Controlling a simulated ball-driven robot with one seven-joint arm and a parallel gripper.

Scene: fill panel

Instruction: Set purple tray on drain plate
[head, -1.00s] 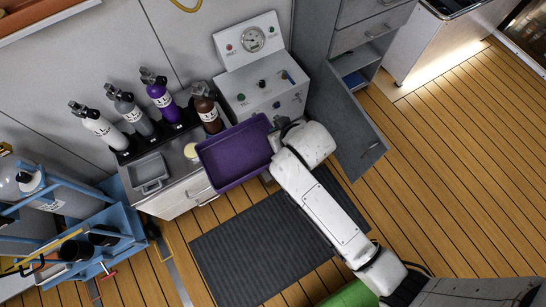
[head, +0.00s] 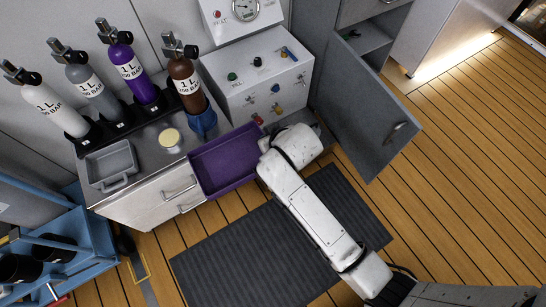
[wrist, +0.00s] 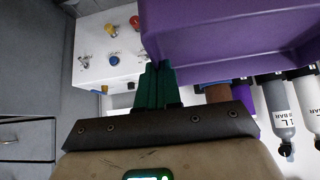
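The purple tray (head: 228,158) is held out at the front right end of the counter, in front of the white valve panel. It looks roughly level in the head view, and its underside and wall (wrist: 230,40) fill the upper right of the wrist view. My gripper's green fingers (wrist: 157,75) are close together at the tray's edge and appear shut on it. In the head view my wrist hides the fingers. I cannot clearly identify the drain plate; a bare metal counter top (head: 150,140) lies left of the tray.
A grey bin (head: 111,162) and a round cream-topped item (head: 169,138) sit on the counter. A grey cabinet door (head: 365,110) stands open at right. A dark mat (head: 250,255) covers the floor.

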